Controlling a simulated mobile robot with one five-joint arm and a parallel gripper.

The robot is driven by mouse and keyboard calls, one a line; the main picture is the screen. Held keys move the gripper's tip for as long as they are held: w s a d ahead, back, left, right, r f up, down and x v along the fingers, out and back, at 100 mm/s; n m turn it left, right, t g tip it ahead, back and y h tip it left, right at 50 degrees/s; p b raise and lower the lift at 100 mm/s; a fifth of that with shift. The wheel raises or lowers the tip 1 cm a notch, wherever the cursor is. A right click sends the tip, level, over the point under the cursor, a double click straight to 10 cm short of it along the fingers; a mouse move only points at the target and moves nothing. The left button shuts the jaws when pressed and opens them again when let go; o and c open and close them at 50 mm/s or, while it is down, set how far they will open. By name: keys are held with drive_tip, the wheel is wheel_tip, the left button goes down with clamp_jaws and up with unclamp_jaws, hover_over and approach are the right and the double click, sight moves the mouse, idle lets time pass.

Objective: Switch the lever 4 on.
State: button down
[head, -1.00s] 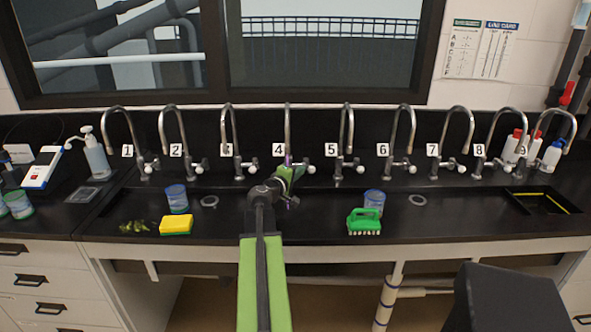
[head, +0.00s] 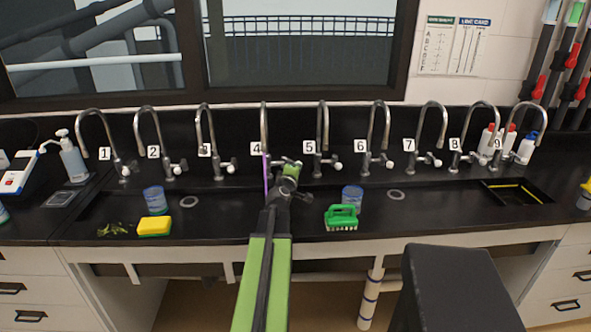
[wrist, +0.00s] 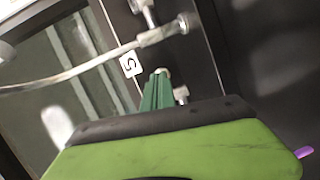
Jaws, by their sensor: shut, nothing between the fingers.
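Tap 4 (head: 264,128) stands at the back of the black counter, with its number plate 4 (head: 256,148) beside it. Its white-tipped lever (head: 298,163) shows just right of the tap, partly hidden by my gripper. My gripper (head: 291,170) is at the lever's front in the head view; I cannot tell whether it touches it. In the wrist view my green fingers (wrist: 158,90) are shut and empty. A pale tip shows at their end, and a pale knob (wrist: 182,93) sits just to their right. Plate 5 (wrist: 128,65) is near them, tilted.
Tap 3 (head: 207,130) and tap 5 (head: 322,128) flank tap 4 closely. The counter between sponge and brush is otherwise clear.

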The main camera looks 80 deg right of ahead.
drive_tip(key=shift+s+d, duration=0.2)
drive_tip(key=shift+s, duration=0.05)
idle(0.4)
drive_tip(key=a+r+p, duration=0.1)
drive_tip(key=a, duration=0.6)
drive_tip(key=shift+w+a, duration=0.25)
